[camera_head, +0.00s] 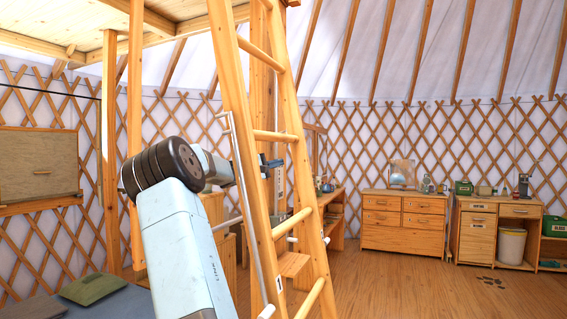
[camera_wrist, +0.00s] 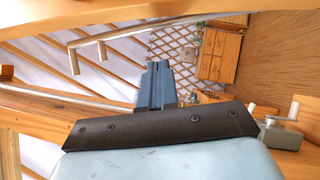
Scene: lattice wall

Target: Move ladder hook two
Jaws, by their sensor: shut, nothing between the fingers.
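A wooden ladder (camera_head: 300,175) leans in the middle of the head view, with a "1" mark low on its left rail. A long grey metal rod (camera_head: 247,190) runs along that rail. Pale pegs (camera_head: 292,239) stick out near the lower rungs. I cannot tell which part is ladder hook two. In the wrist view a grey metal bar (camera_wrist: 150,36) with two short bent prongs lies beyond my fingers, apart from them. My gripper (camera_head: 274,163) shows between the ladder rails, shut and empty; its blue fingers (camera_wrist: 157,85) show together in the wrist view. The left rail hides part of my wrist.
A wooden dresser (camera_head: 403,222) and a desk (camera_head: 495,230) stand along the lattice wall at the right. A grey device with a crank (camera_wrist: 281,130) sits close at the right of the wrist view.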

